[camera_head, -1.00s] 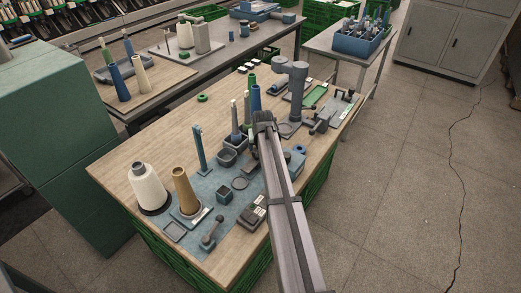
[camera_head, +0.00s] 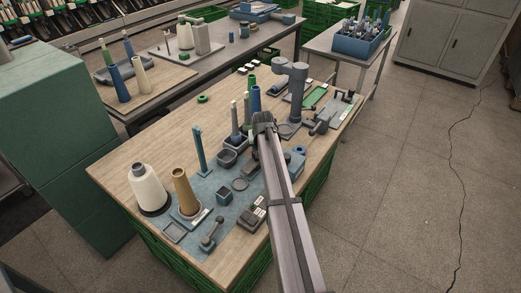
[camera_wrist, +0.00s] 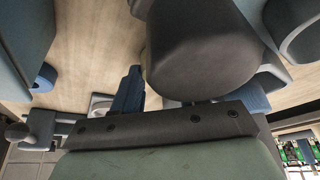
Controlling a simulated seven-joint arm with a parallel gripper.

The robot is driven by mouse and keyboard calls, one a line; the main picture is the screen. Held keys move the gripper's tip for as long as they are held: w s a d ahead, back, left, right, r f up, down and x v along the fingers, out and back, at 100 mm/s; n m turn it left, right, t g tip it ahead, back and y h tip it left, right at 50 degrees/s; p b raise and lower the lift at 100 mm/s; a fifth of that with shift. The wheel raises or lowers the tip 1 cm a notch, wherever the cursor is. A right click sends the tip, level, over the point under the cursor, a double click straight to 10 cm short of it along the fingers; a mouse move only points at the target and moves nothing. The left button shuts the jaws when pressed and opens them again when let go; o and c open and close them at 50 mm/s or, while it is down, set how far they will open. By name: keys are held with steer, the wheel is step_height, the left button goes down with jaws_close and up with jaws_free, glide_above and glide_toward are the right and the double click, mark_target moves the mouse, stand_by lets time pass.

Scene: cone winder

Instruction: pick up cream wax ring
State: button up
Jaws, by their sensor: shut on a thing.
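I cannot make out a cream wax ring in either view. My gripper (camera_head: 264,121) is low over the wooden table, just right of the small grey dishes (camera_head: 229,158) and in front of the upright cones. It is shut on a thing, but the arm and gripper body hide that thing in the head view. The wrist view is filled by close dark and green shapes, with a strip of tabletop behind, and does not show clearly what is held.
A blue ring (camera_head: 299,149) sits on a block right of my arm. A green ring (camera_head: 203,99) lies at the back left. A blue post (camera_head: 199,152), a cream cone (camera_head: 146,186) and a tan cone (camera_head: 185,190) stand to the left. A grey post machine (camera_head: 291,95) stands behind right.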

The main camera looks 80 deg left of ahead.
step_height(320, 180, up, 10)
steer(key=s, duration=0.1)
steer(key=s+d+f+n, duration=0.1)
steer(key=s+d, duration=0.1)
steer(key=s, duration=0.5)
steer(key=shift+m, duration=0.8)
steer(key=s+d+f, duration=0.1)
steer(key=d, duration=0.3)
steer(key=s+d+f, duration=0.1)
steer(key=d, duration=0.3)
steer(key=s+d+f, duration=0.1)
steer(key=s+d, duration=0.1)
steer(key=d, duration=0.2)
steer(key=shift+d+f, duration=0.1)
steer(key=shift+d, duration=0.2)
steer(key=shift+w+d+m+t, duration=0.35)
steer(key=shift+w+m+t, duration=0.15)
steer(key=shift+m, duration=0.5)
steer(key=shift+w+m+t, duration=0.15)
steer(key=shift+m+t, duration=0.15)
steer(key=shift+m, duration=0.6)
steer(key=shift+f, duration=1.75)
steer(key=shift+f, duration=0.8)
